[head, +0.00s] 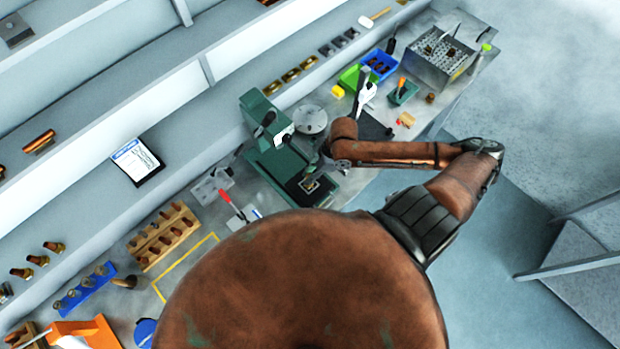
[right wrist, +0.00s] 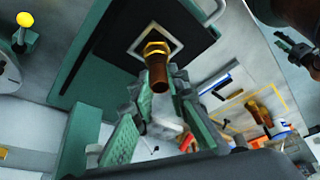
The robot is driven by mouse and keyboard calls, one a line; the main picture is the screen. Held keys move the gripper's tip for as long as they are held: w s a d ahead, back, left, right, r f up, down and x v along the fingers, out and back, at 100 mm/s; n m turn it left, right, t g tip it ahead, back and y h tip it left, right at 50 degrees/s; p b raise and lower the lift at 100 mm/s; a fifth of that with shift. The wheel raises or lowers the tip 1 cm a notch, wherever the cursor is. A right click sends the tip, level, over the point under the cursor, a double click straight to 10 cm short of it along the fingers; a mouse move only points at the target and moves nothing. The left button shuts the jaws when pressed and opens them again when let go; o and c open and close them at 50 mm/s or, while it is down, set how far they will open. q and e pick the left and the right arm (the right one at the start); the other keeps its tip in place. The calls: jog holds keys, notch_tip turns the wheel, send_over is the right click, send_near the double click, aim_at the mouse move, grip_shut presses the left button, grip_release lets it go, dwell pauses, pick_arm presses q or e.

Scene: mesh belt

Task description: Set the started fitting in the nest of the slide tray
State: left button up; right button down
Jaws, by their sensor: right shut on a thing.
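The started fitting (right wrist: 157,66), a brass hex part with a copper-brown end, stands out between the fingertips of my right gripper (right wrist: 158,88) in the right wrist view. My right gripper is shut on it. The fitting overlaps the pale-edged square nest (right wrist: 131,46) on the dark plate of the slide tray (right wrist: 108,38); I cannot tell whether it touches the nest. In the head view the nest (head: 309,185) shows at the green press's front, and my right gripper (head: 312,176) is small there. A dark gripper, seemingly my left (right wrist: 296,50), shows at the right wrist view's upper right edge, its jaws unclear.
The green press (head: 262,112) stands behind the tray, beside a round grey disc (head: 310,121). A red-handled tool (head: 230,203) and a wooden rack (head: 163,236) lie to the left. Green and blue bins (head: 380,64) stand behind. The yellow-outlined area (head: 184,264) looks clear.

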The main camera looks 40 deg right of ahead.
dwell(0.3)
jog(key=c, duration=2.3)
grip_release()
jog(key=shift+f, duration=0.15)
jog(key=shift+c, duration=0.2)
jog(key=o, duration=0.5)
jog(key=shift+c, duration=0.2)
jog(key=v, duration=1.2)
jog(key=shift+s+d, duration=0.1)
